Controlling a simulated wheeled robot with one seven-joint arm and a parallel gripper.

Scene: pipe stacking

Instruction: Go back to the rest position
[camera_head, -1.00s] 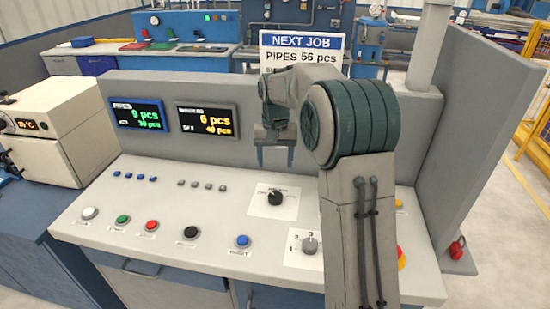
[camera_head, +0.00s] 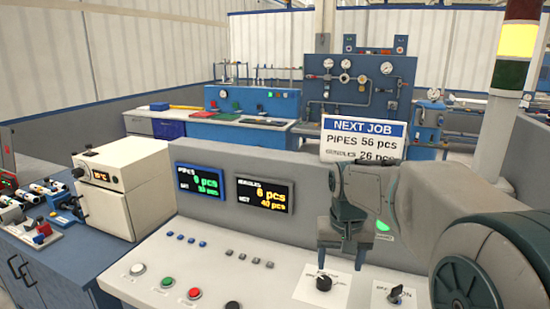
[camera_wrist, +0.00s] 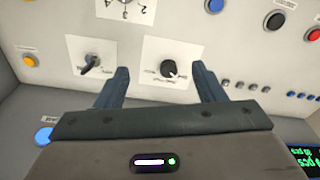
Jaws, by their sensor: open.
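My gripper (camera_head: 336,243) hangs above the light grey control console (camera_head: 185,262) in the head view, in front of its upright back panel. In the wrist view my gripper (camera_wrist: 160,88) has its two blue-grey fingers spread apart with nothing between them. Beyond the fingers lies a black rotary knob (camera_wrist: 169,69) on a white plate, apart from them. The same black knob (camera_head: 323,281) shows in the head view below my gripper. A second rotary switch (camera_wrist: 92,61) is left of it in the wrist view.
Two displays (camera_head: 201,192) are set in the back panel (camera_head: 290,180). A "NEXT JOB" sign (camera_head: 363,138) stands behind my arm. A white oven-like box (camera_head: 124,190) stands at left. Push buttons (camera_head: 194,293) line the console front. A signal tower (camera_head: 515,60) rises at right.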

